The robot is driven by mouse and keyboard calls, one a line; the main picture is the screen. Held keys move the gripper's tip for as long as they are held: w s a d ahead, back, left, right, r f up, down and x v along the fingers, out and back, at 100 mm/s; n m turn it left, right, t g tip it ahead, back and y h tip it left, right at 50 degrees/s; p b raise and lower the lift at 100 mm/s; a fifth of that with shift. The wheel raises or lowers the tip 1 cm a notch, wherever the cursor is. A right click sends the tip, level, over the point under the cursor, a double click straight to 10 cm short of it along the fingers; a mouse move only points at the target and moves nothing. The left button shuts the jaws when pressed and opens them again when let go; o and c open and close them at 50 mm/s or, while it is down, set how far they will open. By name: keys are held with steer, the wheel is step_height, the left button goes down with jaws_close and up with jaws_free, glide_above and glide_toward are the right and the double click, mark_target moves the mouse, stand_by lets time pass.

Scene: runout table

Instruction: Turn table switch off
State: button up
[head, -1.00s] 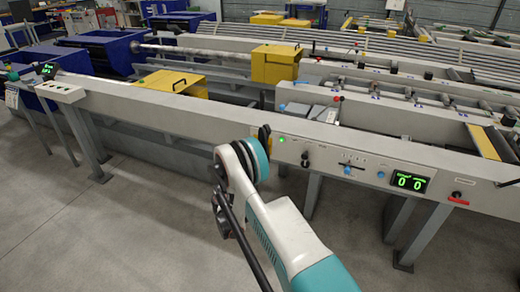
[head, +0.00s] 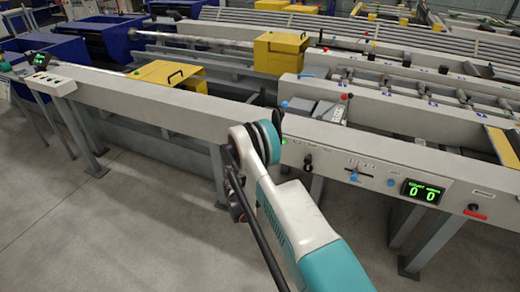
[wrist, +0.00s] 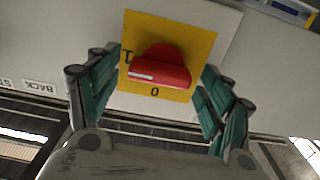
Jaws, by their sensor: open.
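The table switch (wrist: 160,68) is a red rotary knob on a square yellow plate (wrist: 203,44) in the wrist view. The plate has a 1 at its left and a 0 below the knob. The knob's bar lies roughly level, slightly tilted, with a white mark on its left end. My gripper (wrist: 158,82) is open, with green-and-grey fingers on either side of the knob. I see no clear contact with it. In the head view my arm's end is against the table's front face, and the switch and fingers are hidden there.
The long grey table beam (head: 150,95) runs across the head view. Right of my arm its front holds a green light (head: 283,142), a black knob (head: 308,160), a counter display (head: 425,191) and a red handle (head: 476,212). Open floor (head: 130,220) lies at front left.

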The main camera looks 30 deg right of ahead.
steer(key=c, duration=1.1)
steer(key=shift+o, duration=0.2)
steer(key=shift+w+a+f+n, duration=0.1)
steer(key=shift+a+n, duration=0.05)
steer(key=shift+n, duration=4.35)
steer(key=shift+w+a+n, duration=0.1)
steer(key=shift+n, duration=4.4)
